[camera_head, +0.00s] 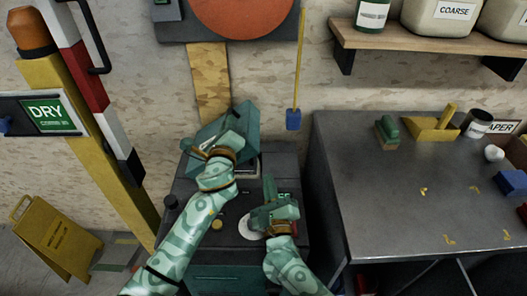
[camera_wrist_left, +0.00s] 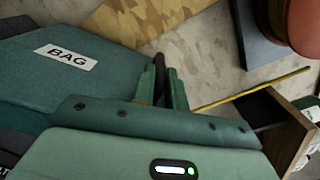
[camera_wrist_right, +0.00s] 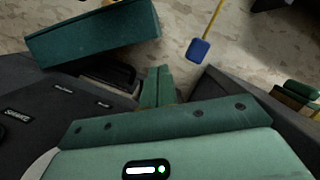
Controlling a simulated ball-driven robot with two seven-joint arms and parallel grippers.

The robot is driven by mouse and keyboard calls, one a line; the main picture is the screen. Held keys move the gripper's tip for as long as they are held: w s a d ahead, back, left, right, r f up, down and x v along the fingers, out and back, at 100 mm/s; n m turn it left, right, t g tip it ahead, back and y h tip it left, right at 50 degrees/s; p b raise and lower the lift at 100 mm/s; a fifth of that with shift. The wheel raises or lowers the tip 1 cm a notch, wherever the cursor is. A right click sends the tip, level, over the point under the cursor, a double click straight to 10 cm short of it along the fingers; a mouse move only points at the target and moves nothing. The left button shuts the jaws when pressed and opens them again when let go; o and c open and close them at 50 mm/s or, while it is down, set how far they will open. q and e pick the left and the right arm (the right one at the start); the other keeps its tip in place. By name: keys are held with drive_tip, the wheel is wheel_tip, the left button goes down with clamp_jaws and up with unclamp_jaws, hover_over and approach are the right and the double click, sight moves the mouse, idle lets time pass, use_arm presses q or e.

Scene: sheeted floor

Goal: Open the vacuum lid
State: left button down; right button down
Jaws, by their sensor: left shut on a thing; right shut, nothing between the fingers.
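The vacuum (camera_head: 195,258) is a dark grey box-shaped machine at lower centre in the head view. Its teal lid (camera_head: 242,119) is tilted up at the back; the left wrist view shows the lid's "BAG" label (camera_wrist_left: 67,55). My left gripper (camera_head: 203,150) is shut at the lid, and the left wrist view shows its fingers (camera_wrist_left: 162,88) closed around a dark bar, seemingly the lid handle. The right wrist view shows the raised lid (camera_wrist_right: 95,35) above a partly visible opening (camera_wrist_right: 108,85). My right gripper (camera_head: 268,186) is shut and empty above the machine's top, right of the lid.
A grey workbench (camera_head: 385,190) stands close on the right, holding a green-handled block (camera_head: 387,131) and a yellow tool (camera_head: 433,125). A yellow pole (camera_head: 110,160) and floor sign (camera_head: 55,238) stand left. A blue-ended yellow cord (camera_head: 293,118) hangs behind.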

sight(259, 146)
drive_tip(key=x, duration=1)
drive_tip(key=shift+w, duration=0.25)
drive_tip(key=shift+r, duration=0.1)
drive_tip(key=shift+a+r+n, duration=0.5)
drive_tip(key=shift+a+r, duration=0.1)
drive_tip(key=shift+r, duration=0.15)
use_arm(q)
drive_tip(key=c, duration=1.5)
unclamp_jaws()
drive_tip(key=shift+d, duration=0.1)
drive_tip(key=shift+o, duration=0.2)
use_arm(e)
drive_tip(key=shift+d+f, duration=0.1)
